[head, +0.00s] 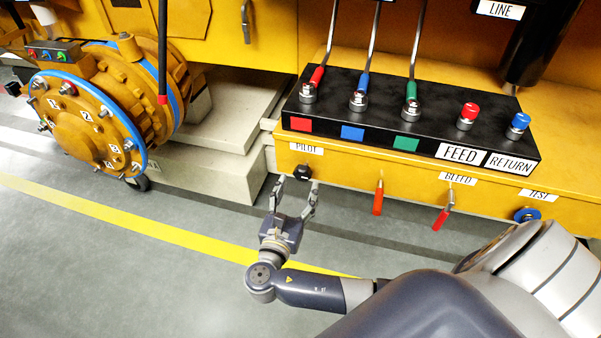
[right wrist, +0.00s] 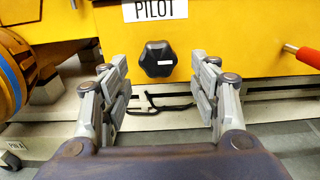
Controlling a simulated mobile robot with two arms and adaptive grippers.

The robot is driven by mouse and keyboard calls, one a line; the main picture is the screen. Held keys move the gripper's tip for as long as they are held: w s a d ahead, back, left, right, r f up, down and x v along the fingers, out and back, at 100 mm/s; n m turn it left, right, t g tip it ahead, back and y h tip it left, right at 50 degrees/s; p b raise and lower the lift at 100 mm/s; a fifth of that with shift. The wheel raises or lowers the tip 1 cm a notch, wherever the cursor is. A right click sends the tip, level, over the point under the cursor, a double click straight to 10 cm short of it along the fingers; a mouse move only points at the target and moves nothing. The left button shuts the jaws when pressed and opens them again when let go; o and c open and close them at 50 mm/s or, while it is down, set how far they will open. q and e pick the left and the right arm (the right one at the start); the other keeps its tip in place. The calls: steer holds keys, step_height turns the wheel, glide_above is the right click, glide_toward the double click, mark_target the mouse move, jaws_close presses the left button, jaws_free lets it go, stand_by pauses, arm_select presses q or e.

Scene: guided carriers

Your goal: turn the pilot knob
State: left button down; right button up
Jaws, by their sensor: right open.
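The pilot knob (head: 302,172) is a small black lobed knob on the yellow front panel, just under the white PILOT label (head: 306,149). In the right wrist view the knob (right wrist: 158,58) shows a short white mark on its face. My right gripper (head: 295,184) is open in front of the knob. In the right wrist view its two fingers (right wrist: 158,92) stand wide apart, one to each side below the knob. The knob appears ahead of the fingertips, and I see no contact. My left gripper is not in view.
Right of the knob are two red-handled levers (head: 378,196), (head: 441,218) and a blue TEST knob (head: 527,215). Above is a black block (head: 400,118) with several hose fittings. A round orange flange (head: 85,125) stands at left. The floor in front is clear.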

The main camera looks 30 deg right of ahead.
mark_target(301, 178)
steer(key=x, duration=0.5)
steer(key=shift+w+d+p, duration=0.1)
steer(key=shift+w+p, duration=0.15)
steer(key=shift+p, duration=0.1)
steer(key=c, duration=1.1)
